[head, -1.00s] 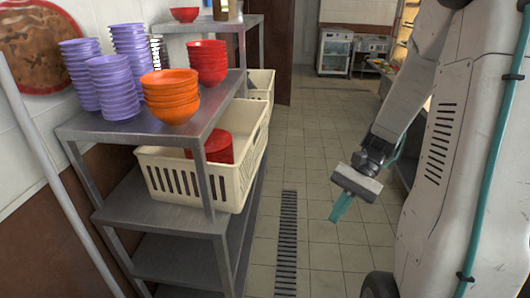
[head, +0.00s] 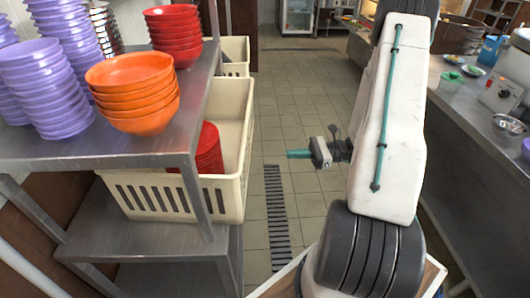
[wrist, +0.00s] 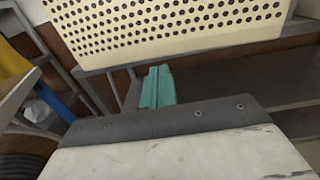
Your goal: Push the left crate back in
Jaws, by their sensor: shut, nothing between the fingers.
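The near cream crate (head: 229,192) sits on the middle shelf of the metal rack and sticks out past the rack's right side, over the aisle. A stack of red bowls (head: 209,150) stands in it. A second cream crate (head: 237,52) shows farther back. My gripper (head: 298,154) has teal fingers, shut and empty, pointing left at the near crate's outer long side with a gap between them. In the wrist view, a perforated crate wall (wrist: 170,28) fills the top, ahead of my shut fingers (wrist: 157,88).
The rack's top (head: 100,145) holds purple bowls (head: 45,85), orange bowls (head: 135,95) and red bowls (head: 173,38) near its edge. A counter (head: 470,130) with dishes runs along the right. The tiled aisle with a floor drain (head: 275,205) is clear.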

